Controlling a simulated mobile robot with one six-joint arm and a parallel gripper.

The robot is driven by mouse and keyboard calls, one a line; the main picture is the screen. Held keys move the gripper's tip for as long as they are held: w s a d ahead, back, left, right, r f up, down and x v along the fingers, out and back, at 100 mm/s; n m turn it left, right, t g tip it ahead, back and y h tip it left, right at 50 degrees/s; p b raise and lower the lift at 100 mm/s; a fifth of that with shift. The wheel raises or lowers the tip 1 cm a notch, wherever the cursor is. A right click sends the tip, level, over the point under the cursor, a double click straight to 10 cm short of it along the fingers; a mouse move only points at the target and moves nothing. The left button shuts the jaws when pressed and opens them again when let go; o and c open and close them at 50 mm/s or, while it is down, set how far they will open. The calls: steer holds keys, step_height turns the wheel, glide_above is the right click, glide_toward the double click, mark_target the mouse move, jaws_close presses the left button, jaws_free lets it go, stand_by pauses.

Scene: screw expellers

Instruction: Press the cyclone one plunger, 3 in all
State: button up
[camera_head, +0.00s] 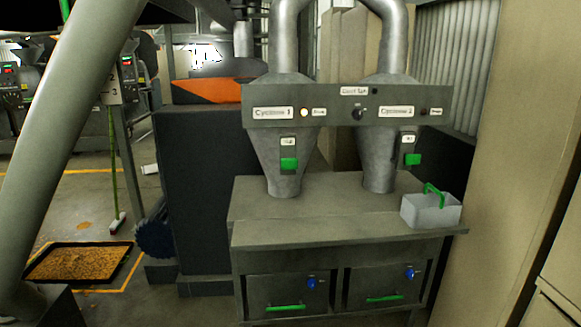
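The cyclone one cone (287,185) is a grey metal funnel standing on the left of a metal cabinet. A plate reading "Cyclone 1" (271,113) is on the grey panel across it, with a pale lit lamp (304,112) beside it. A green block (289,164) sits on the cone's front under a small label; it may be the plunger, but I cannot tell for sure. A similar green block (412,159) is on the cyclone two cone (378,170), to the right. My gripper is not in view.
The cabinet (300,237) has two drawers with green handles (286,307) and blue knobs (311,283). A grey bin (430,211) with a green handle stands on its right end. A dark machine (195,190) is at left. A tray (45,262) of grains lies on the floor.

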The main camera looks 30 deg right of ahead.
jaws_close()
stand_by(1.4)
